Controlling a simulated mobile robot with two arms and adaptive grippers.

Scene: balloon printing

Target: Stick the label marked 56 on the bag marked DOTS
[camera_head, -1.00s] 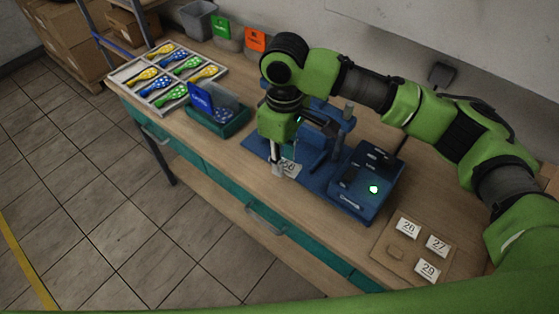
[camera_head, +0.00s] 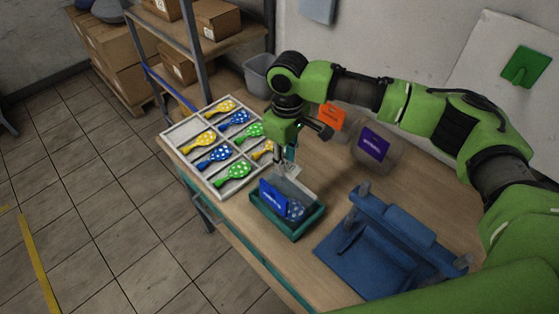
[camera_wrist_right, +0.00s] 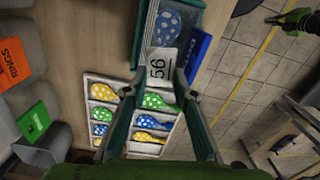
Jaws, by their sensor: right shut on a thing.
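My right gripper (camera_head: 284,158) is shut on a small white label marked 56 (camera_wrist_right: 160,68), held by its edge between the fingertips (camera_wrist_right: 168,78). The label (camera_head: 290,171) is just above the teal tray (camera_head: 298,232) and close to the bag. The bag (camera_head: 295,207) stands in this tray, clear with a blue header card (camera_head: 272,196) and a blue dotted balloon inside. In the right wrist view the bag (camera_wrist_right: 170,20) is just beyond the label, with a visible gap unclear. My left gripper (camera_wrist_right: 274,20) seems to show small at the top right.
A white divided tray (camera_head: 170,139) of dotted balloons stands left of the teal tray. Behind are a grey bin (camera_head: 259,77) and holders with orange (camera_head: 331,117) and purple (camera_head: 374,143) cards. A blue press-like stand (camera_head: 372,262) is at right. Bare table lies between.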

